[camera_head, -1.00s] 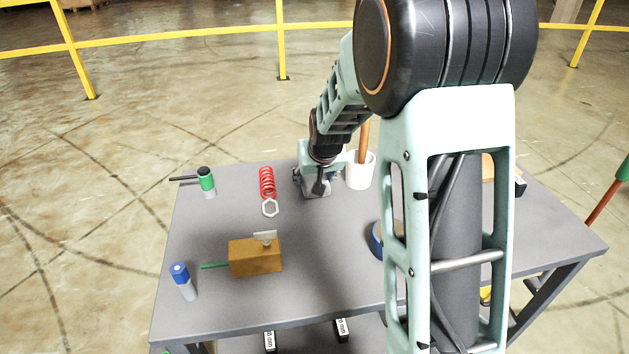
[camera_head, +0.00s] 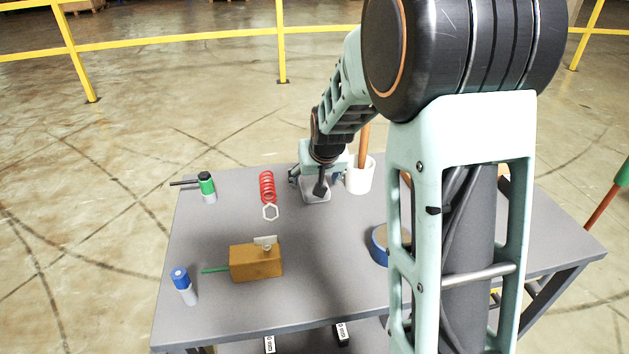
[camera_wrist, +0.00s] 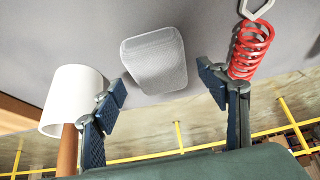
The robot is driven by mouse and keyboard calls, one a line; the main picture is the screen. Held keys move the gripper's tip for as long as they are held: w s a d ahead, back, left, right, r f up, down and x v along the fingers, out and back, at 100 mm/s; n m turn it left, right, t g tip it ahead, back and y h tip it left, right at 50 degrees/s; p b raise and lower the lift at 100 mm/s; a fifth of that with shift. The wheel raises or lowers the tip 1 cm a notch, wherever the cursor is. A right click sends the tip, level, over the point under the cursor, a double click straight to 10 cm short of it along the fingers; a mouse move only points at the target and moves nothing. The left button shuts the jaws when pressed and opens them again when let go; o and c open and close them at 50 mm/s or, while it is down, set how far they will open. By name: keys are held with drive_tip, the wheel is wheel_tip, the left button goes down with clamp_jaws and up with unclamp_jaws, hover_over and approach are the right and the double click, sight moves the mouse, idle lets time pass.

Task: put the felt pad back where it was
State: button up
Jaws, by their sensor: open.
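A light grey, rounded block, which looks like the felt pad (camera_wrist: 155,62), lies on the grey table in the wrist view. In the head view the same grey piece (camera_head: 317,197) shows below my gripper, partly covered by it. My gripper (camera_wrist: 164,86) is open, with one blue-padded finger on each side of the picture and nothing between the tips. The pad is ahead of the fingertips and appears apart from both. In the head view my gripper (camera_head: 318,180) is at the table's far side.
A white cup (camera_head: 360,178) with a wooden handle stands right of my gripper. A red spring (camera_head: 267,187) and hex nut (camera_head: 270,212) lie left.

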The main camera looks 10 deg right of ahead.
drive_tip(key=p+v, duration=0.2)
drive_tip(key=v, duration=0.7)
drive_tip(key=shift+s+r, duration=0.25)
drive_tip(key=shift+r, duration=0.1)
